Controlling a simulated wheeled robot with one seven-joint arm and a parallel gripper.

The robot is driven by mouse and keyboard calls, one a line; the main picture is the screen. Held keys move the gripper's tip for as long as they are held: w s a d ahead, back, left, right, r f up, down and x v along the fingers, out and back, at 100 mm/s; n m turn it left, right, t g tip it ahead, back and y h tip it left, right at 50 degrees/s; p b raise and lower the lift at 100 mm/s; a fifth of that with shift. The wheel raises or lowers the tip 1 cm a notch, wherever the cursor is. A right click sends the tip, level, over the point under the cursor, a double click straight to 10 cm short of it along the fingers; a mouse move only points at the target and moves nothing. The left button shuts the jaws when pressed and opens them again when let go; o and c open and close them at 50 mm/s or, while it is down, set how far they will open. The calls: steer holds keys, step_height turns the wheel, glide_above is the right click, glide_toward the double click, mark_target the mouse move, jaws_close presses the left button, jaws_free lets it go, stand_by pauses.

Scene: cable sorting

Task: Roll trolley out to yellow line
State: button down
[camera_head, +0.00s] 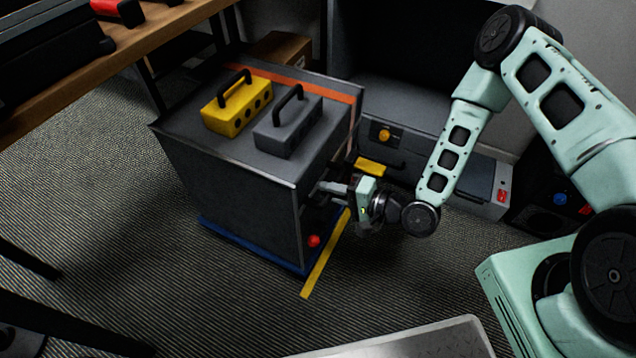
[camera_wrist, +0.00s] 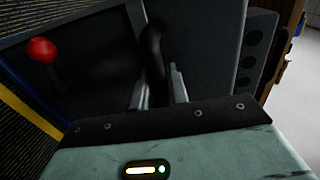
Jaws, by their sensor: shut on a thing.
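The trolley (camera_head: 235,195) is a dark grey box on a blue base (camera_head: 250,246), standing on the carpet left of my arm. The yellow line (camera_head: 324,259) runs on the floor along the trolley's right side, very close to the blue base edge. The line also shows in the wrist view (camera_wrist: 32,112). My gripper (camera_head: 335,187) is at the trolley's right face. In the wrist view its fingers (camera_wrist: 158,90) are shut around the black upright handle (camera_wrist: 153,48). A red knob (camera_head: 314,241) sits low on the same face.
A yellow case (camera_head: 228,115) and a grey case (camera_head: 283,132) stand on the trolley top. A wooden bench (camera_head: 130,45) is at upper left, a dark cabinet (camera_head: 430,140) behind. A metal surface (camera_head: 420,342) is at the front. Carpet is clear between trolley and metal surface.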

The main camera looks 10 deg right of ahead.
steer(key=shift+s+d, duration=0.15)
steer(key=shift+d, duration=0.05)
steer(key=c, duration=1.4)
jaws_free()
steer(key=p+v, duration=0.3)
steer(key=v, duration=1.4)
steer(key=shift+d, duration=0.2)
